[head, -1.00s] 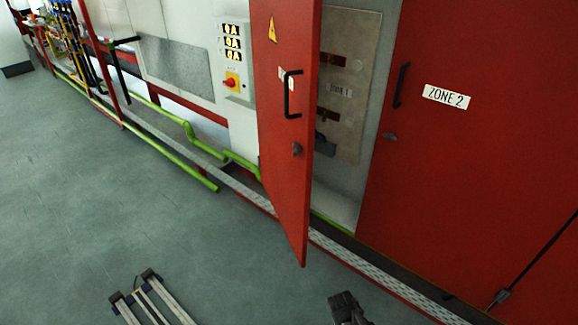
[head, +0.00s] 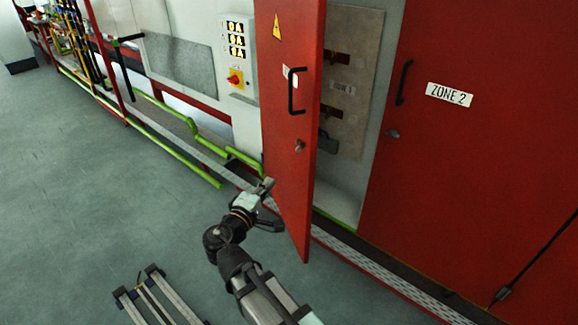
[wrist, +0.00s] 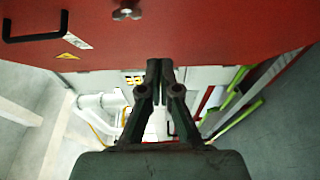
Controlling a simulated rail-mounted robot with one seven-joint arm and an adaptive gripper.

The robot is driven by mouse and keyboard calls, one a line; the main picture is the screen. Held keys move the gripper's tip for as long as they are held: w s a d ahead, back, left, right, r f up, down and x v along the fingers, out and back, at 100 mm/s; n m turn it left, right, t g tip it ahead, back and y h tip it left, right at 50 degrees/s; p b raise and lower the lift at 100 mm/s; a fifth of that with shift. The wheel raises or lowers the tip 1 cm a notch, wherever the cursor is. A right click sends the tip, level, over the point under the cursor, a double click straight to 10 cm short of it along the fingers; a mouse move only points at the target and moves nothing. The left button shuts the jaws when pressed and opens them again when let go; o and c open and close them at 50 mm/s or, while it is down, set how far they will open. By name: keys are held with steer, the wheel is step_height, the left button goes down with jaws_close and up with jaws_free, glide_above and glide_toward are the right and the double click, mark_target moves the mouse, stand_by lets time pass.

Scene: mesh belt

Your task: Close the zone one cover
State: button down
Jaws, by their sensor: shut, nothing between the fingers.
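The zone one cover (head: 289,130) is a red hinged door standing open, swung out from the cabinet. It has a black handle (head: 294,91), a latch knob (head: 299,146) and a yellow warning sticker. Behind it the grey panel (head: 352,80) inside the cabinet shows. My gripper (head: 266,186) is at the lower left part of the cover in the head view; I cannot tell if it touches. In the wrist view my gripper (wrist: 160,66) has its fingers together and empty, with the red cover (wrist: 200,35) filling the top, its handle (wrist: 35,24) and knob (wrist: 127,10) showing.
The red zone two door (head: 470,160) is shut to the right. A control box (head: 238,55) with a red switch is on the left. Green pipes (head: 170,140) run low along the wall. A metal frame (head: 155,300) lies on the floor; the grey floor at left is open.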

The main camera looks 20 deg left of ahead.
steer(key=w, duration=0.1)
steer(key=p, duration=0.3)
glide_toward(301, 155)
steer(key=w+a, duration=0.3)
steer(key=w, duration=0.1)
steer(key=shift+w+d+p, duration=0.35)
steer(key=shift+w+d, duration=0.2)
steer(key=shift+d, duration=0.35)
steer(key=shift+w+d+p, duration=0.3)
steer(key=shift+w+d, duration=0.25)
steer(key=shift+d, duration=0.35)
